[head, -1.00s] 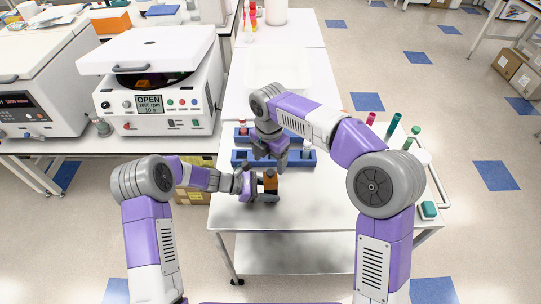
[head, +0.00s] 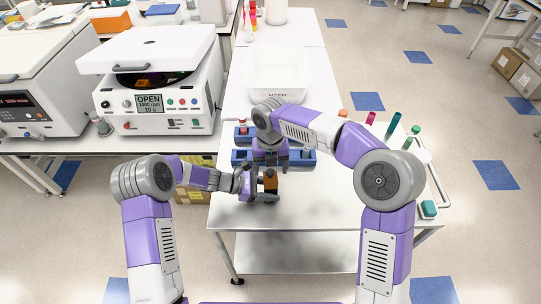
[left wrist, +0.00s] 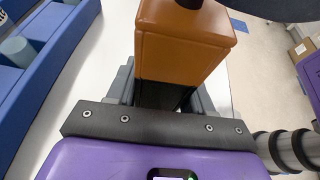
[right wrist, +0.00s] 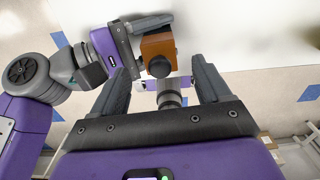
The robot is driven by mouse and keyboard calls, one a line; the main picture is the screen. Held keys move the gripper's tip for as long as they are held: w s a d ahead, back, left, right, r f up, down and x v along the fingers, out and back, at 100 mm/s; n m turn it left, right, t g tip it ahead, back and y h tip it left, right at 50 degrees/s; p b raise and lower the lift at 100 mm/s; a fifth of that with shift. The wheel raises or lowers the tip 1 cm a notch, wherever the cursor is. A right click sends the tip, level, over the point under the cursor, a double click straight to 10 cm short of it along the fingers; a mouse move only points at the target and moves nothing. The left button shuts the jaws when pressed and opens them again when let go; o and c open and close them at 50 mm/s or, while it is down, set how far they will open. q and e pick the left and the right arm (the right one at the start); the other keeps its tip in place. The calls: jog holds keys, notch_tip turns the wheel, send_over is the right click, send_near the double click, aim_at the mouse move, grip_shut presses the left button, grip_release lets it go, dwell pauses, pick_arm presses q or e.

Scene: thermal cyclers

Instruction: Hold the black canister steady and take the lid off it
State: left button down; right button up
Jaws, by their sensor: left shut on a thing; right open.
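The canister has a black body (left wrist: 160,94), mostly hidden between my left fingers. Its brown, box-shaped lid (head: 270,182) with a dark knob (right wrist: 158,66) sits on top. The lid (left wrist: 185,38) fills the upper middle of the left wrist view. My left gripper (head: 262,194) is shut on the canister's body below the lid and holds it upright near the table. My right gripper (head: 270,163) is open and empty, pointing down just above and behind the lid. In the right wrist view the lid (right wrist: 158,45) and knob show between and beyond the open fingers.
A blue rack (head: 240,157) with vials stands behind the canister, partly hidden by my right arm. A white bin (head: 277,78) is farther back. Coloured tubes (head: 394,123) stand at the right edge. The front of the white table (head: 330,205) is clear.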

aim_at(270, 171)
jog(key=shift+f, duration=2.6)
jog(key=c, duration=1.2)
jog(key=shift+r, duration=0.25)
jog(key=shift+r, duration=0.95)
jog(key=shift+r, duration=2)
pick_arm(q)
jog(key=shift+c, duration=1.8)
grip_release()
